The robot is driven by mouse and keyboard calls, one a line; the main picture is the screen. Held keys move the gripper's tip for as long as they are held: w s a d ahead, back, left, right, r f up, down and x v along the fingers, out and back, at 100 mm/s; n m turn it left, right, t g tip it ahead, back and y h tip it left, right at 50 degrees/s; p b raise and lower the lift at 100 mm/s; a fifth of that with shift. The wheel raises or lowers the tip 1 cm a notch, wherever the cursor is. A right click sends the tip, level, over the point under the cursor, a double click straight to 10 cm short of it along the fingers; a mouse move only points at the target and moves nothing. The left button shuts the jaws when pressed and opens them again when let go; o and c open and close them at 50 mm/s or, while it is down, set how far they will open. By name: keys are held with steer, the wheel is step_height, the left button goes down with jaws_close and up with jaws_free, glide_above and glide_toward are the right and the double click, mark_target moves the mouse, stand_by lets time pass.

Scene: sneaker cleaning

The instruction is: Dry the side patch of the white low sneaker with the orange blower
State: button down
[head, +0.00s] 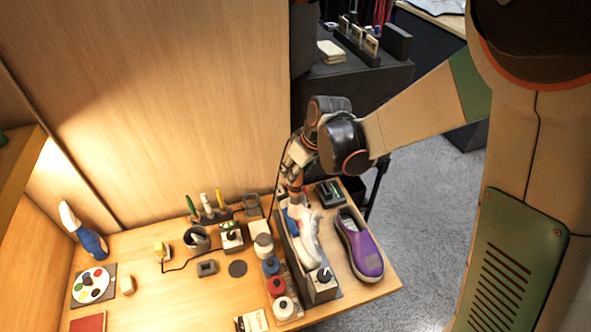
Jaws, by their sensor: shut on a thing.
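The white low sneaker (303,238) lies in a grey open-topped stand (285,252) on the right part of the wooden bench. It has a blue part near its far end. My gripper (295,186) is above the far end of the sneaker, pointing down. It is shut on the orange blower (296,191), of which only a small orange part shows between the fingers and the shoe. I cannot tell whether the blower touches the sneaker. The side patch cannot be made out at this size.
A purple slip-on shoe (366,255) stands right of the stand, near the bench edge. Several capped bottles, one red (277,287), stand close on its left. A brush holder (211,213) and dark cup (196,239) are farther left. The bench's left middle is mostly clear.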

steer(key=shift+r+p, duration=1.8)
steer(key=shift+r, duration=1.4)
steer(key=shift+f, duration=0.15)
